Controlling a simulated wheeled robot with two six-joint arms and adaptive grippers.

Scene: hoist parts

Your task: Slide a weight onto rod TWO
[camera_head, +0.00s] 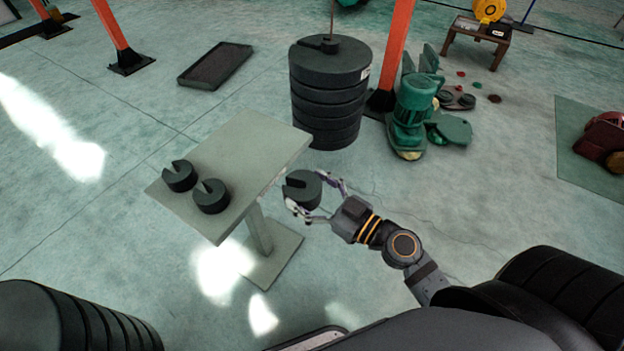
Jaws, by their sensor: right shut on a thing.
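My right gripper (318,200) is shut on a dark slotted weight (303,188) and holds it in the air off the right edge of the pale table (262,133). Two more slotted weights, a left one (179,176) and a right one (211,196), lie on the table near its front left corner. A stack of big dark discs (329,96) stands behind the table with a thin rod (332,20) rising from its top and a slotted weight (328,44) at the rod's foot. I cannot read a rod number. My left gripper is not in view.
Orange posts (397,45) stand behind the disc stack and at the back left. A dark tray (216,65) lies on the floor. Green machine parts (413,110) stand right of the stack. A small brown table (478,35) is at the back right. Open floor lies right of my right gripper.

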